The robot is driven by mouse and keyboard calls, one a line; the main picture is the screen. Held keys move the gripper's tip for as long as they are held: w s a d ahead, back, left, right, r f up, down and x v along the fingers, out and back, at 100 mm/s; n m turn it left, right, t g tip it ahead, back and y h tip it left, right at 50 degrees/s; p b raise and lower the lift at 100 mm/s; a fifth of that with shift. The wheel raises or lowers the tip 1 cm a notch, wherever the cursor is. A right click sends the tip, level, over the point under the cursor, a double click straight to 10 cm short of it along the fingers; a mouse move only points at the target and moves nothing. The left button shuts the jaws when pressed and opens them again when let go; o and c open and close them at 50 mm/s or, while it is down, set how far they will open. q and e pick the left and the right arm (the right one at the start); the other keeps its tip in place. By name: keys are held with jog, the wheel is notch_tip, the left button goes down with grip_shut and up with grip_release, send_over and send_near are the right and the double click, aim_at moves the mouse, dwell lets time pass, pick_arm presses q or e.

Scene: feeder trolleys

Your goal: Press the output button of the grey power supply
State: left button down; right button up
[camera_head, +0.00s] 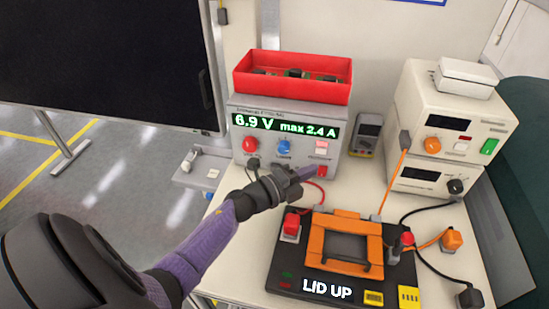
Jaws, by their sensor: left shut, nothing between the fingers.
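The grey power supply (238,155) stands at the back of the bench, its lit display (280,125) reading 6.9 V, max 2.4 A. Its front carries a red knob (250,144), a blue knob (284,147) and a pale pink-white button (321,148). A red part (323,171) sits lower right; whether it is a button or a socket is unclear. My left gripper (314,171) is shut and empty, its tip at or just in front of that red part; contact cannot be told. It hides part of the lower front. My right gripper is not in view.
A red bin (292,89) sits on the supply. In front lies a black fixture (286,266) with an orange frame (316,245), marked LID UP. Stacked cream instruments (463,116) stand right, a small meter (367,135) between. Red, orange and black leads cross the bench.

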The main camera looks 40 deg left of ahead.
pick_arm(q)
jog(key=v, duration=0.8)
jog(key=shift+a+f, duration=0.25)
jog(key=shift+a, duration=0.15)
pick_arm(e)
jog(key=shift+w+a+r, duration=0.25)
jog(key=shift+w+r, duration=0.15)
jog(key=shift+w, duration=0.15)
pick_arm(q)
jog(key=shift+p, duration=0.3)
notch_tip(320, 180, up, 7)
jog(key=p, duration=0.7)
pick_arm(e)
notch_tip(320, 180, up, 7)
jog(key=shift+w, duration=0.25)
